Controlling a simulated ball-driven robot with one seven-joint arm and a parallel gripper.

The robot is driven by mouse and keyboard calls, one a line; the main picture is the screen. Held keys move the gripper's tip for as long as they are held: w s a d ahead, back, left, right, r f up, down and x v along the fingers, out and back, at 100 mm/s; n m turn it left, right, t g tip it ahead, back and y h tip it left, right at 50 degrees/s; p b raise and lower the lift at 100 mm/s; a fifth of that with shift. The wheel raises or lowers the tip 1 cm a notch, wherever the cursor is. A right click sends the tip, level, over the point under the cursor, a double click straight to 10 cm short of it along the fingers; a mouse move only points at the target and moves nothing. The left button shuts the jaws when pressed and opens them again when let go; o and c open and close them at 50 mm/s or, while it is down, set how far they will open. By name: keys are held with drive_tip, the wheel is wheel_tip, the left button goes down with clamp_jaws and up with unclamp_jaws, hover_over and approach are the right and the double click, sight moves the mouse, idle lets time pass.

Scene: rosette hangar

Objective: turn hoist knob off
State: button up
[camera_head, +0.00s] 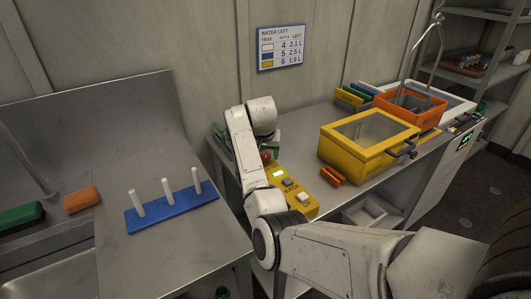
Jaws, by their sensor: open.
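A yellow control box (295,192) lies on the metal bench, partly behind my arm. It has a lit green display (279,174), two pale buttons and dark lettering too small to read surely. A red round part (267,157) shows at its far end, close under my wrist; I cannot tell whether it is the hoist knob or how it is turned. My gripper (268,145) points down at the end of my bent white arm, just above the red part. It is open, mostly hidden by the wrist, and contact cannot be told.
A yellow lidded box (365,142) with a dark handle stands right of the control box, with small orange pieces (332,177) before it. An orange basket (412,103) stands behind. A blue peg stand (172,210) and an orange block (82,199) sit on the left counter.

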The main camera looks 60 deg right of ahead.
drive_tip(key=shift+f, duration=0.2)
drive_tip(key=c, duration=1)
